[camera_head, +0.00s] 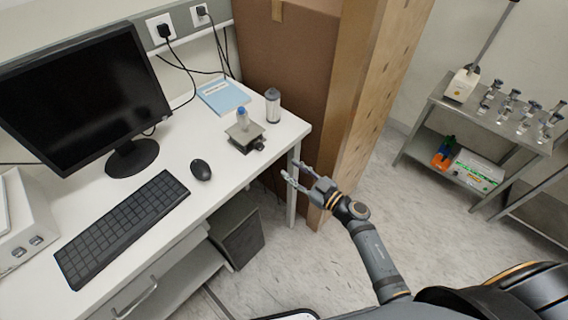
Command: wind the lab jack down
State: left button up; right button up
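The lab jack (240,143) is a small metal platform near the right end of the white desk (222,178). A small clear vial with a blue cap (242,117) stands on its top plate. A dark knob (260,145) shows at the jack's right side. The jack's top is above its base, but the exact height is hard to tell. My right gripper (291,170) is open and empty, beyond the desk's right edge, to the lower right of the jack and apart from it. My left gripper is not in view.
A grey-capped bottle (273,105) stands close behind the jack. A blue booklet (223,96), mouse (201,170), keyboard (122,228) and monitor (84,100) share the desk. A cardboard box (283,50) and wooden post (372,90) stand beyond its right end.

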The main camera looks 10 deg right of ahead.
aim_at(262, 148)
jog(key=shift+s, duration=0.1)
jog(key=shift+o, duration=1.4)
jog(key=w+m, duration=0.1)
jog(key=w+a+m+p, duration=0.1)
jog(key=m, duration=0.1)
jog(key=shift+a+r, duration=0.1)
jog(key=shift+r, duration=0.05)
jog(key=shift+m, duration=0.8)
jog(key=x, duration=1.1)
jog(key=shift+b, duration=0.3)
